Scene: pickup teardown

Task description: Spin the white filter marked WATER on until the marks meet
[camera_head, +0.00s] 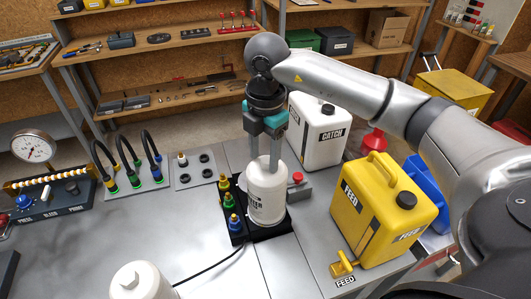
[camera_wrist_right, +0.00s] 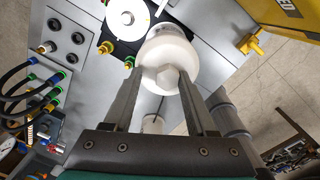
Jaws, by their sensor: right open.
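A white filter (camera_head: 267,196) stands upright on a black base (camera_head: 262,234) at the middle of the bench. Its dark lettering is only partly readable, and I cannot make out alignment marks. My right gripper (camera_head: 266,158) points down from above with its fingers apart at the filter's top. In the right wrist view the same filter (camera_wrist_right: 168,48) shows a hexagonal top (camera_wrist_right: 163,80) between the open fingertips (camera_wrist_right: 157,75). I cannot tell whether the fingers touch it. A second white canister (camera_head: 139,281) stands at the front left. My left gripper is not in view.
Yellow, green and blue fittings (camera_head: 229,204) stand just left of the filter. A red button (camera_head: 298,177) is close on its right. A yellow FEED jug (camera_head: 381,215) and a white CATCH jug (camera_head: 317,133) stand nearby. Looped hoses (camera_head: 125,165) and a gauge (camera_head: 33,148) are at left.

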